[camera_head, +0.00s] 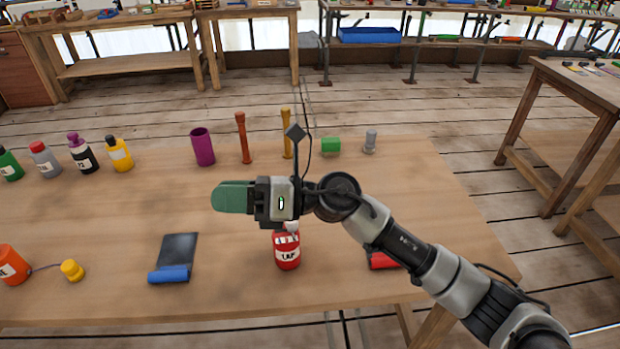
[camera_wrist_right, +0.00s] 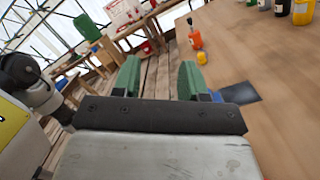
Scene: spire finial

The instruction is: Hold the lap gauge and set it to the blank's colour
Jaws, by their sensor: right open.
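A red, rounded lap gauge (camera_head: 287,254) with a white label reading "LAP" and a pale top stands near the middle front of the table. My right gripper (camera_head: 234,196) has green fingers and points left, above the table and apart from the gauge. In the right wrist view its two fingers (camera_wrist_right: 160,80) are spread with nothing between them. The gauge is not seen in that view. I cannot tell which thing is the blank; a green block (camera_head: 330,146) lies at the back of the table. My left gripper is not in view.
A dark sheet with a blue roll (camera_head: 169,275) lies left of the gauge. An orange bottle (camera_head: 12,264) and yellow knob (camera_head: 72,270) are at left. Several bottles, a purple cup (camera_head: 202,147) and two upright posts line the back. A red item (camera_head: 382,261) is partly behind my arm.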

